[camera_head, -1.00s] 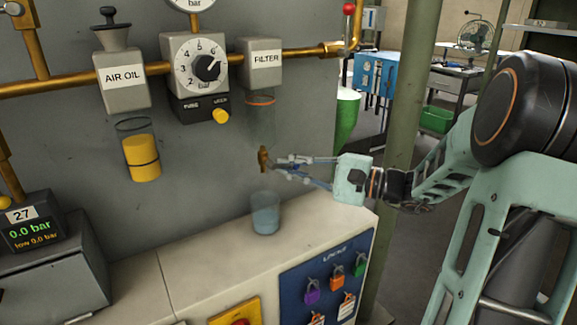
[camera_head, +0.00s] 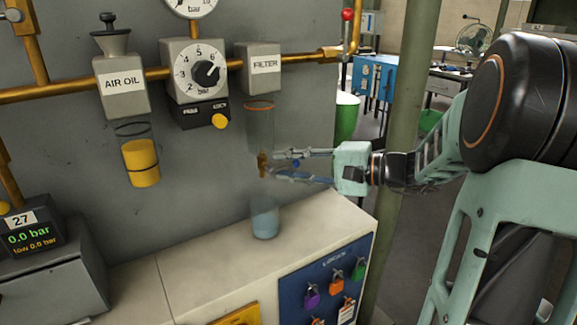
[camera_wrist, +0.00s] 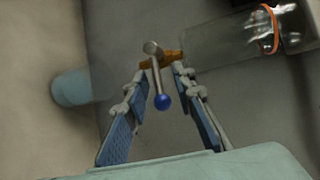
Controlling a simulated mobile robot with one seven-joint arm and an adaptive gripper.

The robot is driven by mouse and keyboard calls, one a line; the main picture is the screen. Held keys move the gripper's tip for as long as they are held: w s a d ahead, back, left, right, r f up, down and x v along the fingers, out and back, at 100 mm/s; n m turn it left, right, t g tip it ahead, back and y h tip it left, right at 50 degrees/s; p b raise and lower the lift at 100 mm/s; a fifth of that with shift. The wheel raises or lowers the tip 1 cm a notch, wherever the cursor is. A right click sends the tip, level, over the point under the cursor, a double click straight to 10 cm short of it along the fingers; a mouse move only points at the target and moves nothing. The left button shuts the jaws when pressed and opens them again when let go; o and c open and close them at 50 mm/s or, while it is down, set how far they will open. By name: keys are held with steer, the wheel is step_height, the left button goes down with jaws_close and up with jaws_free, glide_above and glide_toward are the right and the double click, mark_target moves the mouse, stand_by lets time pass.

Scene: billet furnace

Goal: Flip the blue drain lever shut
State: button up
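The blue drain lever (camera_wrist: 162,102) has a metal stem and a round blue knob. In the wrist view it hangs off the brass drain fitting (camera_wrist: 174,58) under the clear filter bowl (camera_wrist: 228,38). My gripper (camera_wrist: 160,84) is open, with one finger on each side of the lever and visible gaps between. In the head view my gripper (camera_head: 280,163) reaches in from the right. The blue knob (camera_head: 296,163) shows small between the fingers there, and the brass fitting (camera_head: 262,164) is just beyond the fingertips. I cannot tell the exact angle of the lever.
The regulator (camera_head: 196,72) and the air oil unit (camera_head: 122,85) hang to the left. A green post (camera_head: 402,110) stands near my arm on the right.

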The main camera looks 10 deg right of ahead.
steer(key=v, duration=1.2)
